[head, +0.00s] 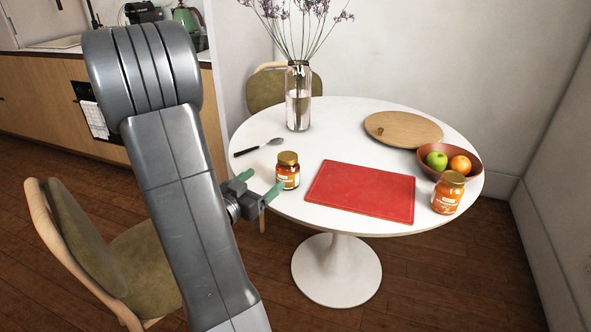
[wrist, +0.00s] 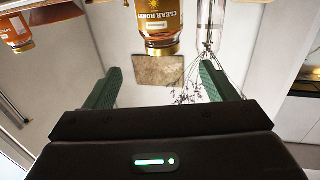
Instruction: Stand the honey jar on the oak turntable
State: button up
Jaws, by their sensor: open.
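The honey jar (head: 288,177), amber with a gold lid, stands upright on the left part of the white table, left of the red board. My gripper (head: 260,184) is open and empty at the table's left edge, its green fingers pointing toward the jar and just short of it. In the wrist view, which is upside down, the jar (wrist: 160,18) reads "CLEAR HONEY" and lies ahead, between the lines of the two fingers (wrist: 160,82). The oak turntable (head: 402,129) is a bare round wooden disc at the back right of the table.
A red cutting board (head: 360,190) lies mid-table. A second gold-lidded jar (head: 447,194) stands at right, by a fruit bowl (head: 472,166). Chairs (head: 130,265) stand around.

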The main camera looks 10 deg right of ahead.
aim_at(282, 166)
jog(key=x, duration=0.7)
jog(key=shift+d, duration=0.1)
jog(key=x, duration=0.5)
jog(key=shift+w+r+b, duration=0.2)
jog(key=shift+w+b, duration=0.05)
jog(key=shift+b, duration=0.15)
jog(key=shift+r, duration=0.1)
jog(key=c, duration=1.6)
